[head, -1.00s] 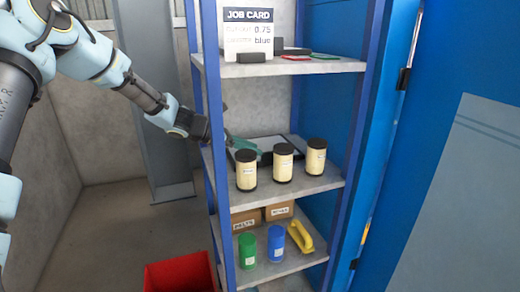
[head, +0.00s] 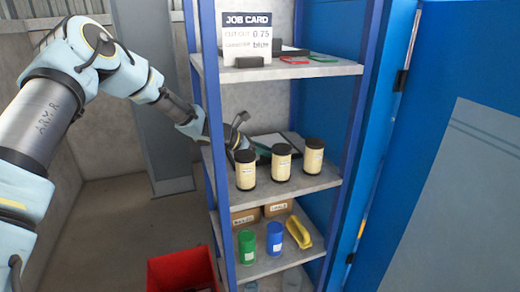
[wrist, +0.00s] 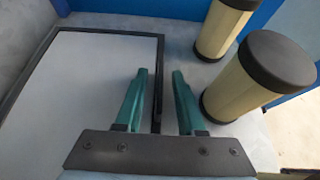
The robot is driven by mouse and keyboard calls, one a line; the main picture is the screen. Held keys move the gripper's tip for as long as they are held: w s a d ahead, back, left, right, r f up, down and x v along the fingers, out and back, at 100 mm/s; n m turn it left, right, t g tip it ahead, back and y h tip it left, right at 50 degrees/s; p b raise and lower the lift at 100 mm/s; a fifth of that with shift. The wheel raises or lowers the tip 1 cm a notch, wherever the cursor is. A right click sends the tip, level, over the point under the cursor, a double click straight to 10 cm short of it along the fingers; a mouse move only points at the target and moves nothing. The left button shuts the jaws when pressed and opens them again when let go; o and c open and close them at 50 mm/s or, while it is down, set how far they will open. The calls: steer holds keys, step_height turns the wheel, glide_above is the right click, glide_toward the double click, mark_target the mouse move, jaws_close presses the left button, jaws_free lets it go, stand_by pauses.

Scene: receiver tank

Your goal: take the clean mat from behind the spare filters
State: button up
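The clean mat, a pale panel with a black border, lies on the middle shelf (head: 222,208) behind the spare filters. It shows in the head view (head: 287,143) and fills the left of the wrist view (wrist: 75,90). Three cream filters with black caps stand in front: left (head: 246,171), middle (head: 281,163), right (head: 313,157). My gripper (head: 262,150) is behind the left filter, partly hidden by it. In the wrist view its teal fingers (wrist: 156,98) are apart, with the mat's black edge running between them. I cannot tell whether they straddle it or hover above.
A filter (wrist: 236,80) stands close to the right finger. Blue shelf posts (head: 213,120) flank the opening. The upper shelf (head: 290,70) holds a job card (head: 247,32). Below are green (head: 247,247) and blue (head: 275,238) canisters; a red bin (head: 180,270) is on the floor.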

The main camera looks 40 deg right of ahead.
jaws_close()
stand_by(1.2)
